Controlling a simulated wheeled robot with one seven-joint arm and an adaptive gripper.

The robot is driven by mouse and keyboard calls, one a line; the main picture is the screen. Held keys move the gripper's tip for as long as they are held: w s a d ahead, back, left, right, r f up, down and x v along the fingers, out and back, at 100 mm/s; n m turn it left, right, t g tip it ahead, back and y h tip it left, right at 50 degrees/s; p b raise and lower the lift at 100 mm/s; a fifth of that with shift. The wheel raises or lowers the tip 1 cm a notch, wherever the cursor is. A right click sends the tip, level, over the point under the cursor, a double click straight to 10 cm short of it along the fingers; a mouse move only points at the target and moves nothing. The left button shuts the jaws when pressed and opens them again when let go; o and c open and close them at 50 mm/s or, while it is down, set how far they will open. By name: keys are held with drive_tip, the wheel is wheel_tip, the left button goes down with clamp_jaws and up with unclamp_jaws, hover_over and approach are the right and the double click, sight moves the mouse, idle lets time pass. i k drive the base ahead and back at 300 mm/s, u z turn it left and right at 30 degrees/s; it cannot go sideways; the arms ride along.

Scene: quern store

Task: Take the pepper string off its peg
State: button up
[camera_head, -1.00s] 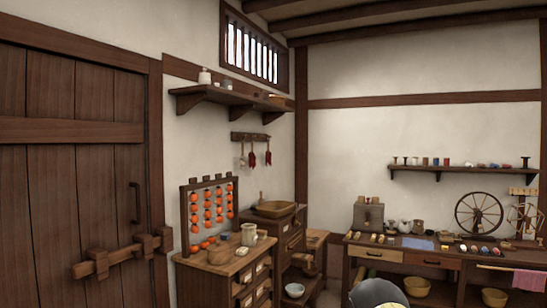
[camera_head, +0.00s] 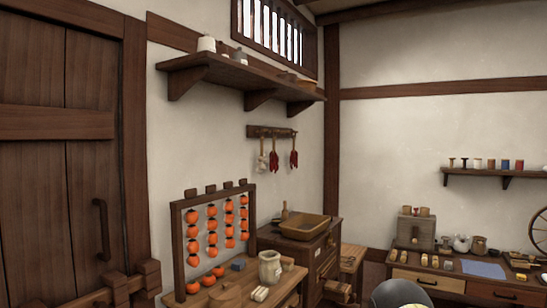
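A dark wooden peg rail (camera_head: 272,131) is fixed to the white wall below the long shelf. Two red pepper strings hang from it, one near the middle (camera_head: 274,158) and one at the right end (camera_head: 294,156). A pale bunch (camera_head: 262,160), perhaps garlic, hangs at the left, close beside the middle pepper string. The pegs themselves are too small to make out clearly. My gripper does not show in this view, and nothing touches the strings.
Below the rail stands a cabinet with a wooden basin (camera_head: 305,226) on top. To its left a rack (camera_head: 176,240) of orange fruit and a jar (camera_head: 270,268) stand on a counter. The shelf (camera_head: 240,75) juts out above. A workbench (camera_head: 455,280) stands at the right.

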sight(275, 158)
drive_tip(key=i, duration=1.6)
drive_tip(key=z, duration=2.1)
drive_tip(key=i, duration=1.35)
drive_tip(key=u, duration=2.15)
